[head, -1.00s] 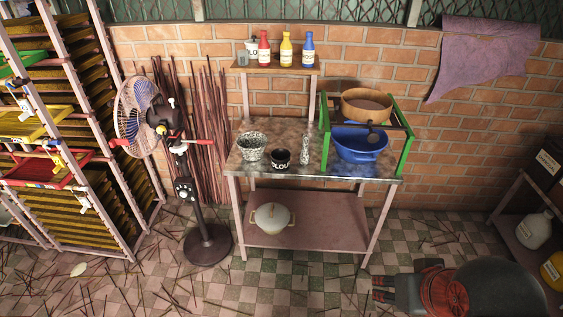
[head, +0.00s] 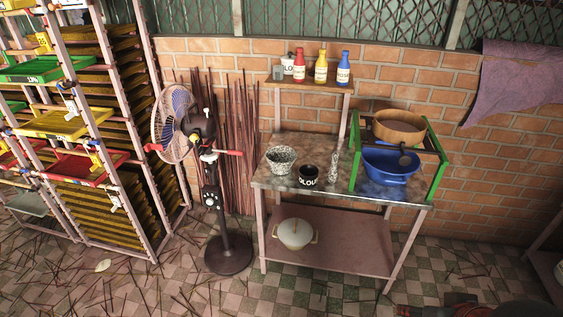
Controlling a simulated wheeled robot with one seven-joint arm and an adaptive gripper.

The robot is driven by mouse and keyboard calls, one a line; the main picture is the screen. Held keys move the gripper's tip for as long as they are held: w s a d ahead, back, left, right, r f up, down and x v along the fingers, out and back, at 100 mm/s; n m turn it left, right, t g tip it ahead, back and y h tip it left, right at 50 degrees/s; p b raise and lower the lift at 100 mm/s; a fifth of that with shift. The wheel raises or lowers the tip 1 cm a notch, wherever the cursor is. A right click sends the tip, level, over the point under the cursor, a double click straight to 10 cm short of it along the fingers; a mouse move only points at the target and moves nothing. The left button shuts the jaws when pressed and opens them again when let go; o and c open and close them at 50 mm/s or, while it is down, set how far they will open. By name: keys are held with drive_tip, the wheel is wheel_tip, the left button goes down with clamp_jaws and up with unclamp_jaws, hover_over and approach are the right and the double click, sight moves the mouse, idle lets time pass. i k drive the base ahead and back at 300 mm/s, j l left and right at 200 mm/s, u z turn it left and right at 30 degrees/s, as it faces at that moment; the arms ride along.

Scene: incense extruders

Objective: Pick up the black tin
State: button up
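The black tin (head: 308,175) is a small dark round container with pale lettering, open at the top. It stands upright on the grey metal top of a table (head: 330,193), near the front edge. A speckled bowl (head: 281,160) is to its left and a clear glass-like item (head: 334,166) is to its right. My gripper (head: 405,311) shows only as a dark sliver at the bottom edge, right of centre, low and well apart from the tin. Its fingers are mostly cut off, so its opening cannot be told.
A green frame (head: 440,170) holds a wooden-rimmed sieve (head: 399,127) above a blue basin (head: 388,168). Bottles stand on the raised shelf (head: 312,86). A standing fan (head: 215,150) is left of the table. Sticks litter the floor; the floor before the table is otherwise fairly open.

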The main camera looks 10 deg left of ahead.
sight(308, 176)
drive_tip(key=i+j+z, duration=0.1)
drive_tip(key=j, duration=0.25)
drive_tip(key=i+j+z, duration=0.1)
drive_tip(key=i+j, duration=0.15)
drive_tip(key=j, duration=0.15)
drive_tip(key=i+j+z, duration=0.1)
drive_tip(key=j, duration=0.3)
drive_tip(key=i+j+z, duration=0.1)
drive_tip(key=i+j, duration=0.15)
drive_tip(key=j, duration=0.15)
drive_tip(key=i+j+z, duration=0.1)
drive_tip(key=j, duration=0.3)
drive_tip(key=i+j+z, duration=0.1)
drive_tip(key=j, duration=0.3)
drive_tip(key=i+j, duration=0.3)
drive_tip(key=j, duration=0.1)
